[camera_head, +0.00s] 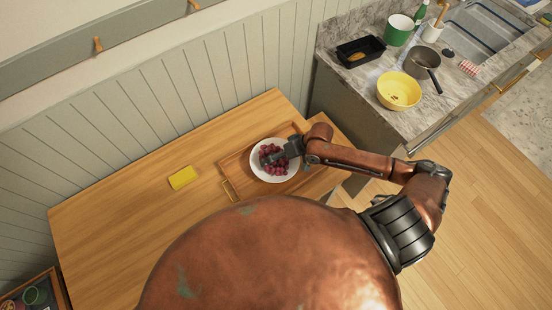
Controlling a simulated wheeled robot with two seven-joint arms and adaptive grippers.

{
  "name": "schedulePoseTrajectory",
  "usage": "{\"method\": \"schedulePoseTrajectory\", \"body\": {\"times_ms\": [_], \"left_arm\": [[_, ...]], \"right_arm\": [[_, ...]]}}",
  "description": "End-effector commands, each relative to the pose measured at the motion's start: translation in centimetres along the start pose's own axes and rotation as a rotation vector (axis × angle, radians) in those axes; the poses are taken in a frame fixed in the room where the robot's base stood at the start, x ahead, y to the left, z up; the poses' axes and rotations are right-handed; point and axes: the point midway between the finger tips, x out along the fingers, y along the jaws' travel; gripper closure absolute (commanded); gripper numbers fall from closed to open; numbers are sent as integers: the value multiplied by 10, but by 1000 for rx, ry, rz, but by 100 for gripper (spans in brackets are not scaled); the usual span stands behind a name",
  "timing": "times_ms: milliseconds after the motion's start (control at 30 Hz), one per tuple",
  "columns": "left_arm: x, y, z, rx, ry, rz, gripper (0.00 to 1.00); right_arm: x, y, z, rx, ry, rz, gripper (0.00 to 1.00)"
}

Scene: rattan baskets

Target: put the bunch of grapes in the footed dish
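A bunch of dark red grapes (279,169) lies within the rim of a round white dish (290,173). The dish stands on a brown wooden tray (234,169) on the table; its foot is hidden from above. My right gripper (271,158) reaches in from the right over the dish, with its dark fingers at the grapes and grapes showing on both sides of them. The fingers are too small here to tell whether they are shut on the grapes. My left gripper is not in view.
A yellow block (183,178) lies on the wooden table (120,220), left of the tray. The table's left part is clear. At the upper right, a stone counter holds a yellow bowl (398,91), a saucepan (422,62), a black tray (361,51) and a green pot (398,30).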

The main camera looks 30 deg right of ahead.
Motion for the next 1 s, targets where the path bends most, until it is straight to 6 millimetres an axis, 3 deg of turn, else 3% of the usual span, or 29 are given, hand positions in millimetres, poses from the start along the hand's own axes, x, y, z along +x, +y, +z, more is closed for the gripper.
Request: {"method": "schedulePoseTrajectory", "body": {"times_ms": [233,700,1000], "left_arm": [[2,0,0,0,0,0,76],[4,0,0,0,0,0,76],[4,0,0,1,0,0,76]], "right_arm": [[-11,-3,-4,-1,1,2,10],[-104,-3,-3,-2,2,2,10],[-127,-5,-4,-2,2,-2,10]]}}
